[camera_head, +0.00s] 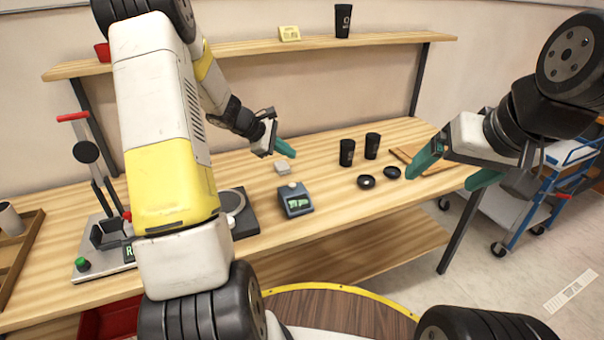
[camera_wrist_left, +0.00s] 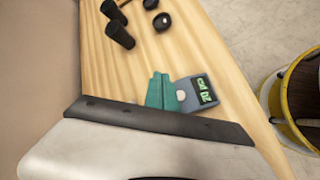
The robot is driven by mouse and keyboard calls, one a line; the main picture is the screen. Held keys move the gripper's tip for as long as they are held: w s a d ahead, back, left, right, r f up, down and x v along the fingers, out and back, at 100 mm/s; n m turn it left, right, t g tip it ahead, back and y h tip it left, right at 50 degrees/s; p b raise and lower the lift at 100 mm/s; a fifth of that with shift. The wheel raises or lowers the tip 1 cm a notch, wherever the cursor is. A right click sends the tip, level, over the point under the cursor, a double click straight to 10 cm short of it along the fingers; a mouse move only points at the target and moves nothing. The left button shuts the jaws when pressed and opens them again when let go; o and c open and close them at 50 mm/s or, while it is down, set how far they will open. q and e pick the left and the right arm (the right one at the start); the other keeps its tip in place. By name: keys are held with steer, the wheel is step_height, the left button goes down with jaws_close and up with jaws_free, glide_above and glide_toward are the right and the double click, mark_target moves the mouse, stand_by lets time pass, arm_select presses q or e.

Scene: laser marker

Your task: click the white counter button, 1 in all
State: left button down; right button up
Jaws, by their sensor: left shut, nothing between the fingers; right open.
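The counter (camera_head: 295,200) is a small blue-grey box with a lit green display, standing near the front edge of the table. Its pale round button (camera_head: 292,185) is on top, behind the display. In the left wrist view the counter (camera_wrist_left: 203,93) lies just right of my fingertips, with the button (camera_wrist_left: 181,96) beside them. My left gripper (camera_head: 286,148) is shut and empty, above and behind the counter; its teal fingers also show in the left wrist view (camera_wrist_left: 158,92). They look apart from the button, though the height is hard to judge. My right gripper (camera_head: 455,172) is open and empty at the right.
A small whitish block (camera_head: 283,167) sits behind the counter. Two black cups (camera_head: 347,153) and two small black round pieces (camera_head: 366,182) stand to the right. A lever press (camera_head: 100,240) is at the left. A shelf (camera_head: 240,48) spans the back.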

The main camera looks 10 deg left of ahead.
mark_target(289, 186)
arm_select(q)
steer(key=shift+f, duration=4.4)
steer(key=shift+f, duration=0.1)
steer(key=shift+f, duration=0.3)
steer(key=shift+f, duration=0.5)
steer(key=shift+r, duration=0.9)
steer(key=shift+r, duration=2.55)
